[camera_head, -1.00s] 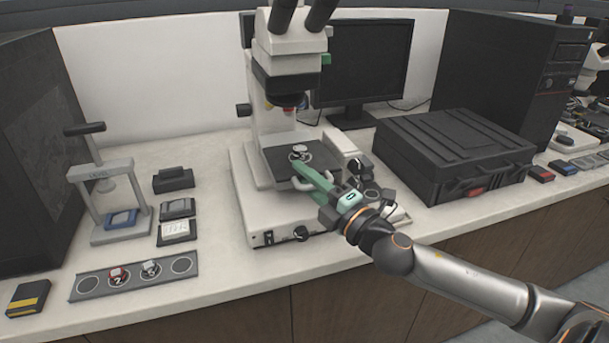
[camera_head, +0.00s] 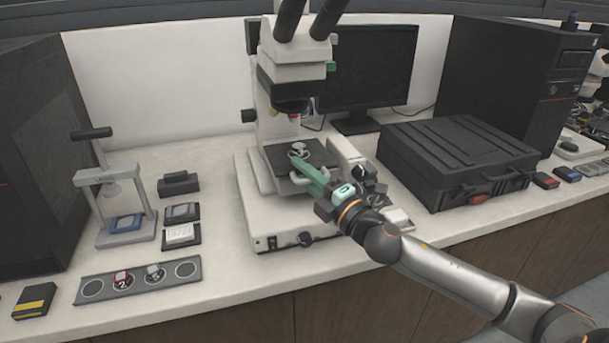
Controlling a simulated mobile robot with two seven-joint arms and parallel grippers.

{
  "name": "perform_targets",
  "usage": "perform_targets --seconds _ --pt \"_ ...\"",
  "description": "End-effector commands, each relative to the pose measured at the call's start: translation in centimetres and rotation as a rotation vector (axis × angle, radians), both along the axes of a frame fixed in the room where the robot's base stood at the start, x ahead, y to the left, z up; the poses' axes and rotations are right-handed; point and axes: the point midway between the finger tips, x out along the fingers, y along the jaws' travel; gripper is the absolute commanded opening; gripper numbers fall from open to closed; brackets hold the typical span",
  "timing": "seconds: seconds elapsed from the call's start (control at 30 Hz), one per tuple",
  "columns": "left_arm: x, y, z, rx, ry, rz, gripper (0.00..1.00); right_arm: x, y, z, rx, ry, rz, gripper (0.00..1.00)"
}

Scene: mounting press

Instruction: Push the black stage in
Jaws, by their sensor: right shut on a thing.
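The black stage (camera_head: 284,178) is a flat dark plate on the white base of the microscope (camera_head: 292,78), below the objective. A pale round piece (camera_head: 299,149) lies on it. My right gripper (camera_head: 297,161) reaches in from the front right, its green fingers over the stage's front part. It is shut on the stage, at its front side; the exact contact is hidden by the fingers. My left gripper is not in view.
A small press (camera_head: 113,200) with a blue piece stands at left. A strip with round places (camera_head: 103,285) lies in front of it. A black case (camera_head: 458,158) stands right of the microscope, with a monitor (camera_head: 366,70) behind.

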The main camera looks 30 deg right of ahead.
Motion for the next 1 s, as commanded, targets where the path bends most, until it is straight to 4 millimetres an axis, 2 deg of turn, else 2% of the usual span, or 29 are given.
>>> perform_targets --seconds 0.03,0.17,0.2,0.37,0.87,1.0 --pt "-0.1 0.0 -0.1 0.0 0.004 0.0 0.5 0.0 0.0 1.0 -0.006 -0.022 0.0 0.0" --pt "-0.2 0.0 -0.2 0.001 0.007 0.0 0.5 0.0 0.0 1.0 -0.006 -0.022 0.0 0.0" --pt "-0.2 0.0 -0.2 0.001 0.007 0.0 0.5 0.0 0.0 1.0 -0.006 -0.022 0.0 0.28" --pt "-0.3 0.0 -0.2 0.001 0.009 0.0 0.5 0.0 0.0 0.9 -0.004 -0.019 -0.001 0.45" --pt "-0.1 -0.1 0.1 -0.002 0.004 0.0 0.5 -0.1 -0.1 0.3 -0.001 -0.007 -0.001 0.45" --pt "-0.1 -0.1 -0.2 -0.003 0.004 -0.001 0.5 -0.7 -0.2 0.0 0.0 -0.004 -0.001 0.45"
